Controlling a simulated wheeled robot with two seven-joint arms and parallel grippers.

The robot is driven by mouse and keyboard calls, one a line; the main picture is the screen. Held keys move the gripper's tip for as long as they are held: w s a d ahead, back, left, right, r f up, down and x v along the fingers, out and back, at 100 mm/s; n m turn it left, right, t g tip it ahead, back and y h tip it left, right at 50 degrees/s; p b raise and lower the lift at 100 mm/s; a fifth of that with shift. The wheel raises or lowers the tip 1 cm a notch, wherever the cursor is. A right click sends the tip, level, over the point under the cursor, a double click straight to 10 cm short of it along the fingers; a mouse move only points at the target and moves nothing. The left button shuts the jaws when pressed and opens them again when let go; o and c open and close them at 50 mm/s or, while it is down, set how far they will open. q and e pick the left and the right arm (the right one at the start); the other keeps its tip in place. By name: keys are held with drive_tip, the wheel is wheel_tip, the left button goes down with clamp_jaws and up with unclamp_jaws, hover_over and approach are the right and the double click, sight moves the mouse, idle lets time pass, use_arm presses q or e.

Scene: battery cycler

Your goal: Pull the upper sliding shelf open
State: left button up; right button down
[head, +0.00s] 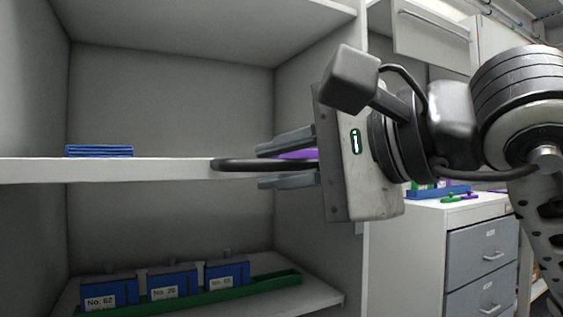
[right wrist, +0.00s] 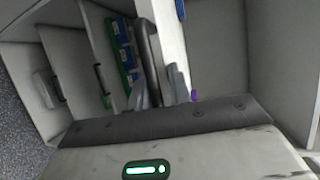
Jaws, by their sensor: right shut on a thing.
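The upper sliding shelf (head: 120,171) is a white board inside the grey cabinet, with a dark bar handle (head: 232,165) at its front right. My right gripper (head: 268,166) comes in from the right, with one finger above the handle and one below, shut on it. In the right wrist view the dark handle (right wrist: 150,58) runs between the fingers (right wrist: 160,92), beside the shelf's white edge (right wrist: 168,30). The handle's right end is hidden by my gripper. My left gripper is not in view.
A blue stack (head: 98,151) lies on the upper shelf at the left. Below, several blue labelled boxes (head: 173,282) stand in a green tray (head: 281,278) on a lower shelf. A purple item (head: 297,154) shows partly behind my fingers. A drawer unit (head: 481,255) stands at the right.

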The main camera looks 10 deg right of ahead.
drive_tip(key=c, duration=1.5)
unclamp_jaws()
drive_tip(key=shift+w+a+f, duration=0.1)
drive_tip(key=shift+f, duration=0.4)
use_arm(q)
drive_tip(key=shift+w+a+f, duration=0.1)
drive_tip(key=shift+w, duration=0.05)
use_arm(e)
drive_tip(key=shift+r, duration=0.25)
use_arm(q)
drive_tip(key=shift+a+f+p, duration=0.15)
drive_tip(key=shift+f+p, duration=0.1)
drive_tip(key=shift+p, duration=0.15)
use_arm(e)
drive_tip(key=v, duration=1.6)
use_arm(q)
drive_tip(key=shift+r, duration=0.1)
use_arm(e)
drive_tip(key=shift+w, duration=0.1)
